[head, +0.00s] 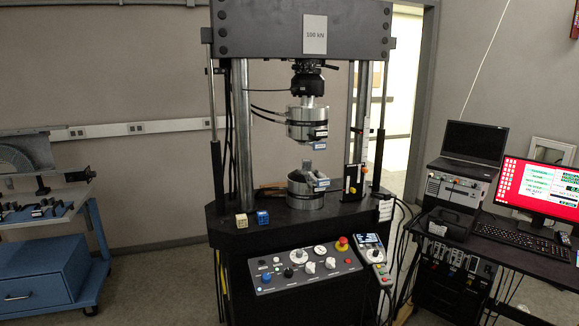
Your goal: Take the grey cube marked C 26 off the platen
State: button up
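The lower platen (306,201) is a round metal disc stack in the middle of the testing machine. A small grey piece (308,168) stands on top of it, below the upper platen (306,115), with a visible gap above. It may be the grey cube, but it is too small for me to read any mark. A bluish-grey part (320,184) shows at the platen's front right and partly covers it. My gripper is not in view.
A tan cube (241,220) and a blue cube (263,217) sit on the machine's black deck, left of the platen. Columns (242,140) flank the test space. A control panel (305,267) fronts the machine. A blue cart (45,270) stands left, a computer desk (500,240) right.

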aim_at(306, 164)
jog(key=u, duration=4.05)
jog(key=i, duration=0.1)
jog(key=z, duration=2.85)
jog(key=i, duration=1)
jog(key=u, duration=0.1)
